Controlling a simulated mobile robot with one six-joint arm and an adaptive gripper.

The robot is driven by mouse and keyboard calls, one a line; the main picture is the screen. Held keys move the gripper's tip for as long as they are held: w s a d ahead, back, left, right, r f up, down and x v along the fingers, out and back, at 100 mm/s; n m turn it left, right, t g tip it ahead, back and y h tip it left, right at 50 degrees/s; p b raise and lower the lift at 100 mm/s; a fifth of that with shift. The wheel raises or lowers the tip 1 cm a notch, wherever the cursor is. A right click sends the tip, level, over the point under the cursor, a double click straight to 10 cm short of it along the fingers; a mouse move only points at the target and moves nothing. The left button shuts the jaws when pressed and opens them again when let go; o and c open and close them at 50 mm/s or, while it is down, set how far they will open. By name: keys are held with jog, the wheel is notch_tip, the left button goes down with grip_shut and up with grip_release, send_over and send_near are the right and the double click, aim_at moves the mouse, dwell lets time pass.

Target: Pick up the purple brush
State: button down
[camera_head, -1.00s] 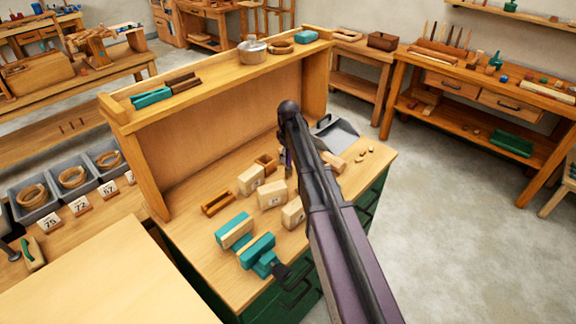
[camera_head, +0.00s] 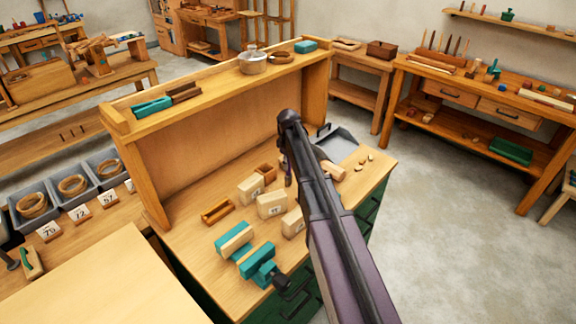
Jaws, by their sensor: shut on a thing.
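My arm (camera_head: 325,205) reaches over the wooden workbench (camera_head: 185,240) and bends down at its far end. My gripper (camera_head: 288,180) points down at the bench behind the numbered blocks, with only a dark sliver of it showing beside the arm. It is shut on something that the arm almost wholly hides. No clear outline of the purple brush shows. A pale wooden handle-like piece (camera_head: 332,170) sticks out on the right of the arm; I cannot tell what it belongs to.
A grey dustpan (camera_head: 342,143) lies behind the arm. A raised shelf (camera_head: 215,80) borders the bench's back. Open floor (camera_head: 440,220) lies to the right.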

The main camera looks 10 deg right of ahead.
jog(key=shift+r+p, duration=4.7)
jog(key=shift+r, duration=0.15)
jog(key=shift+r+p, duration=0.55)
jog(key=shift+s+f, duration=0.1)
